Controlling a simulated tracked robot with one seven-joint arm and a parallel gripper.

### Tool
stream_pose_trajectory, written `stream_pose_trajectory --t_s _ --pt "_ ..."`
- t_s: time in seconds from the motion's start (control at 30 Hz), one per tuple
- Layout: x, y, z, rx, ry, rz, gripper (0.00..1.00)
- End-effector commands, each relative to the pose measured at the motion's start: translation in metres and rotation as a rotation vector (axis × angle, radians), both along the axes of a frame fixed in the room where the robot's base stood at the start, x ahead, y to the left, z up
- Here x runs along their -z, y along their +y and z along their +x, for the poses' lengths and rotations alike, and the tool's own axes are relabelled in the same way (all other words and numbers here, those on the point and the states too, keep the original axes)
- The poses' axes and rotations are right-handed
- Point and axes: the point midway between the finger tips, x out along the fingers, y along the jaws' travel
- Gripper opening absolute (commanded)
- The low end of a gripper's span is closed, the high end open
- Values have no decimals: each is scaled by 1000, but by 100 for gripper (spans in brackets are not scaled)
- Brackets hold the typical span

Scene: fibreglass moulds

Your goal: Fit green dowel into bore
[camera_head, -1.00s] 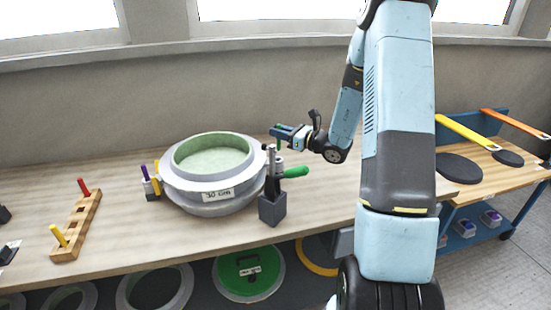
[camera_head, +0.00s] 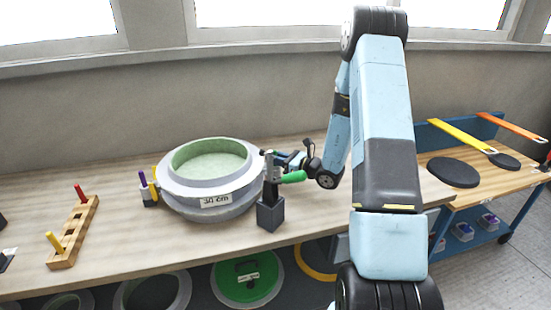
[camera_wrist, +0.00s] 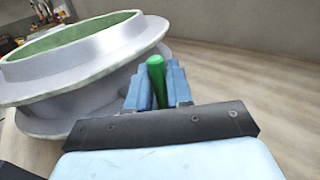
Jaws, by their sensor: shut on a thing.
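My gripper (camera_wrist: 158,92) is shut on the green dowel (camera_wrist: 156,68), which stands up between its blue fingers in the wrist view. The dowel's lower end is hidden there. The gripper and dowel sit beside the right flank of the round grey mould (camera_wrist: 85,68) with a green inside. In the head view the fingers are mostly hidden behind a dark clamp with a green handle. The mould (camera_head: 208,203), marked 30 cm, stands on the bench.
The clamp (camera_head: 270,212) with its green handle (camera_head: 293,177) stands at the mould's right front. A wooden rack (camera_head: 75,235) holds a red peg (camera_head: 80,193) and a yellow peg (camera_head: 54,242). Purple and yellow pieces (camera_head: 147,190) stand at the mould's left.

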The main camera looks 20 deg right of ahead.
Motion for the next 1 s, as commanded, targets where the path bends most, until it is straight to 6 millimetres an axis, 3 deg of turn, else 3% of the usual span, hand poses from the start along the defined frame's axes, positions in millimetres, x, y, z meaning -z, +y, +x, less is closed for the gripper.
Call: stream_pose_trajectory --t_s 0.3,0.67,1.0 --pt "0 0 0 0 0 0 46" --pt "0 -7 -5 2 1 0 46" --pt "0 -49 -47 5 3 0 46"
